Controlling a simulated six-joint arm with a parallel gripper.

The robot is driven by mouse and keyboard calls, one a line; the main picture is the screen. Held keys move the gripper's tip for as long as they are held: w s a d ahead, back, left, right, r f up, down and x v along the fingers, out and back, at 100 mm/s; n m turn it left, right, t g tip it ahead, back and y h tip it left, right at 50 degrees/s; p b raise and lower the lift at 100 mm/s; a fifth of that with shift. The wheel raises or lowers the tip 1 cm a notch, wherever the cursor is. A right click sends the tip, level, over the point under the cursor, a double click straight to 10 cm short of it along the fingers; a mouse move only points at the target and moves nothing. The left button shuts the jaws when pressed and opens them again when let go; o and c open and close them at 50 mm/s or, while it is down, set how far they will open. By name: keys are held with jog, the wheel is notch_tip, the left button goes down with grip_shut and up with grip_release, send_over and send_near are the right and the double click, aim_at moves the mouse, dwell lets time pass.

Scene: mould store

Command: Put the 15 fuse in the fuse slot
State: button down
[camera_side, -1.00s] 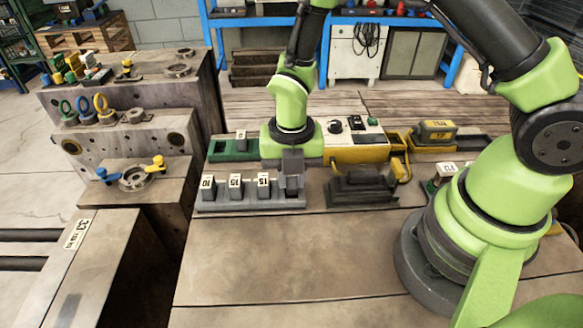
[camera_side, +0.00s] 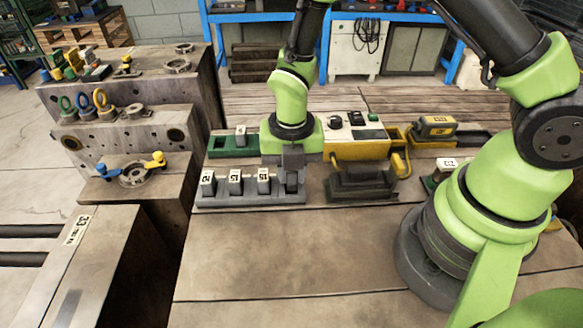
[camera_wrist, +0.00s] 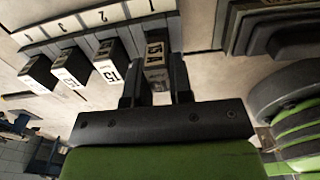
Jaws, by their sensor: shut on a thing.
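My gripper (camera_side: 292,178) points down at the right end of a grey numbered rack (camera_side: 250,197). Its two fingers in the wrist view (camera_wrist: 157,80) are shut on a dark fuse (camera_wrist: 155,52) with a tan label that seems to read 15A. The held fuse is at the rack's end position; whether it is seated or slightly raised, I cannot tell. Beside it in the rack stand two fuses marked 15, the nearer one (camera_side: 263,180) and the middle one (camera_side: 235,181), and a leftmost fuse (camera_side: 208,182) seemingly marked 10. The fingertips are partly hidden in the side view.
A green holder (camera_side: 220,146) with a labelled block stands behind the rack. Right of the rack are a dark stepped block (camera_side: 360,186) and a yellow box with a control panel (camera_side: 355,150). A yellow labelled unit (camera_side: 437,127) is farther right. The front bench (camera_side: 330,255) is clear.

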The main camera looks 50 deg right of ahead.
jog(key=shift+f, duration=0.95)
dwell(0.6)
jog(key=c, duration=0.9)
grip_release()
jog(key=shift+c, duration=0.2)
jog(key=shift+r, duration=0.1)
jog(key=shift+r, duration=3.7)
